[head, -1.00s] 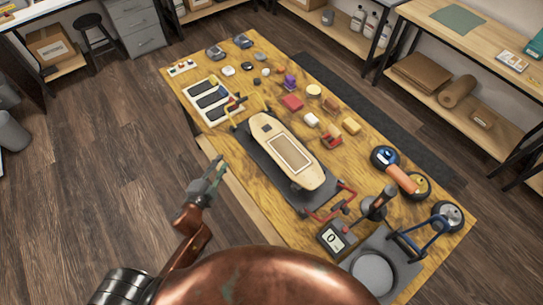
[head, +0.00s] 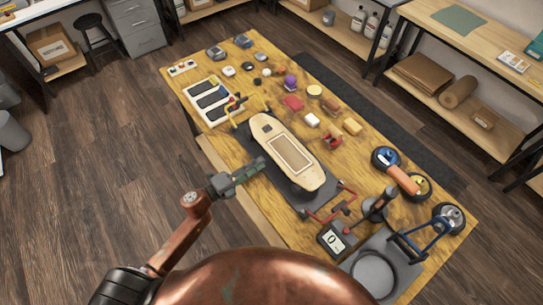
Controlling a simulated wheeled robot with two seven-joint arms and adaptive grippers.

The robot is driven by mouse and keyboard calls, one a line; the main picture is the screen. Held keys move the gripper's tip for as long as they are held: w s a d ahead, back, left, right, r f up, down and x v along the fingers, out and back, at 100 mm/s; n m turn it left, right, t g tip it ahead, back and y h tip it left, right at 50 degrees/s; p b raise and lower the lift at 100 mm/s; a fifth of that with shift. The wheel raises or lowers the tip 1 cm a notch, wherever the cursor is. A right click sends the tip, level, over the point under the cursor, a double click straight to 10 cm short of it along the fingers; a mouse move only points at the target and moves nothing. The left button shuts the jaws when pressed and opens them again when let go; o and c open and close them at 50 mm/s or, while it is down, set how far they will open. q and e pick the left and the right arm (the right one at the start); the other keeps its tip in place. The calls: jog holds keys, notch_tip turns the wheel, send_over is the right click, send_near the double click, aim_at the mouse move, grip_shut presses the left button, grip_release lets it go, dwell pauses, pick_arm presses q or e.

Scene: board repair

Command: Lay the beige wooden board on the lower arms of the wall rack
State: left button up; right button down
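The beige wooden board (head: 273,133) is a long deck with rounded ends and a rectangular panel on its face. It lies over a dark mat (head: 249,151) in the middle of the wooden table. My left gripper (head: 261,165) reaches in from the left, with its fingertips over the mat by the board's left long edge. I cannot tell whether they touch the board, or whether the fingers are apart. The board does not look held. My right gripper is out of view. I see no wall rack with arms in this view.
Wheels (head: 448,215), a digital scale (head: 334,239) and a red clamp-like frame (head: 330,213) stand toward the table's near right. Several small blocks and parts lie behind the board. A tray with dark strips (head: 193,92) is at far left.

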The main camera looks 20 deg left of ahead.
aim_at(274, 154)
pick_arm(q)
jog(key=shift+x, duration=3.8)
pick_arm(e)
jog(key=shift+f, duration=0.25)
pick_arm(q)
grip_shut()
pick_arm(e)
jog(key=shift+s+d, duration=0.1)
